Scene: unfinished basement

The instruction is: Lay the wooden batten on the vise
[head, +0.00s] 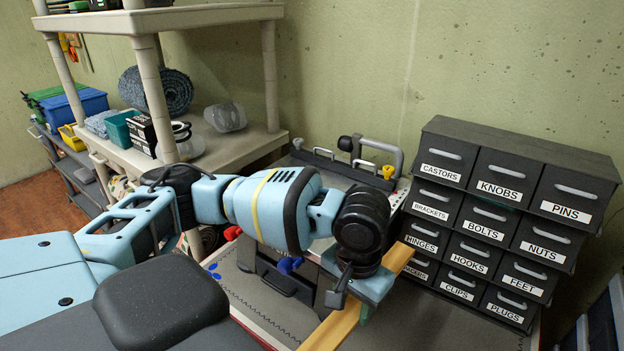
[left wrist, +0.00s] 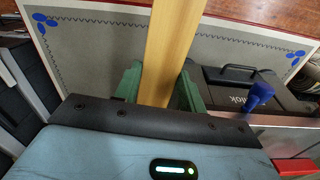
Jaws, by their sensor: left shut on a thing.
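The wooden batten (head: 342,325) is a long, light yellow-brown strip, seen in the lower middle of the head view. My left gripper (head: 352,303) is shut on it and holds it above the grey worktop. In the left wrist view the batten (left wrist: 170,45) runs up and away between the green fingers of my left gripper (left wrist: 160,90). A grey device with a red knob (head: 232,232), a blue knob (head: 289,265) and a yellow knob (head: 388,172) looks like the vise. My left arm hides much of it. My right gripper is not in view.
A dark drawer cabinet (head: 492,228) with labelled drawers stands on the right of the worktop (head: 455,322), close to the batten's far end. A beige shelf unit (head: 222,150) stands at the back left. Bare worktop shows between batten and cabinet.

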